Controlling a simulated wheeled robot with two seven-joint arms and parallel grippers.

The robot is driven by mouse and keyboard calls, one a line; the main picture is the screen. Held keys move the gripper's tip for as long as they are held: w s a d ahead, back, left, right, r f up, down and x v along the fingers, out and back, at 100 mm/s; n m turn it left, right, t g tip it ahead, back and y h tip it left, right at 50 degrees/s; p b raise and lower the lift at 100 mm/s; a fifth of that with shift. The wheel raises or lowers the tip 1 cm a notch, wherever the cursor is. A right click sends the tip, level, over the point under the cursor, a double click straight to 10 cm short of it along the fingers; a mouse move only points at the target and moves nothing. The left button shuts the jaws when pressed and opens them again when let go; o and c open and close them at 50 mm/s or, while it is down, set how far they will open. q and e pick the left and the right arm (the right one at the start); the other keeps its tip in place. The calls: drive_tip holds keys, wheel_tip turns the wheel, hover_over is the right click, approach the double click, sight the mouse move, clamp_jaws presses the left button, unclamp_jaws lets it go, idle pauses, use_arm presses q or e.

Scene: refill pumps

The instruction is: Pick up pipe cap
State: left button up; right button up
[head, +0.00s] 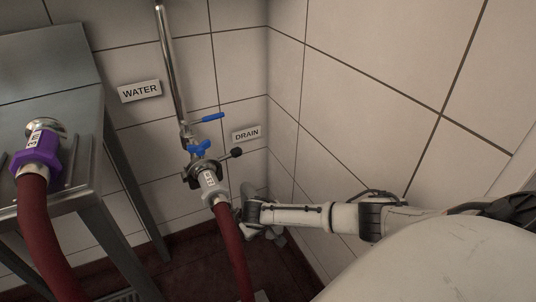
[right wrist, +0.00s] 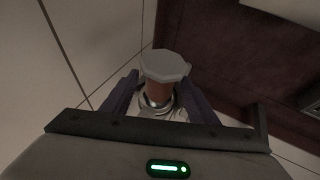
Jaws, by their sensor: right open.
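In the right wrist view, a pale grey, many-sided pipe cap (right wrist: 165,66) shows above an orange-brown section and a shiny metal ring. My right gripper (right wrist: 160,80) is open, with one dark finger on each side of this piece. I cannot tell whether the fingers touch it. In the head view, my right gripper (head: 252,214) is low by the wall, just right of the red hose; its fingers are partly hidden. A grey rounded part (head: 247,190) shows beside it, probably the cap. My left gripper is not in view.
A red hose (head: 232,245) hangs from the valve coupling (head: 209,180) close left of my right gripper. Blue valve handles (head: 200,148) sit above, near the WATER (head: 139,91) and DRAIN (head: 246,133) signs. A metal table (head: 50,110) with a purple-collared hose (head: 38,160) stands left.

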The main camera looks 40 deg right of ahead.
drive_tip(key=c, duration=1.3)
drive_tip(key=shift+r, duration=0.1)
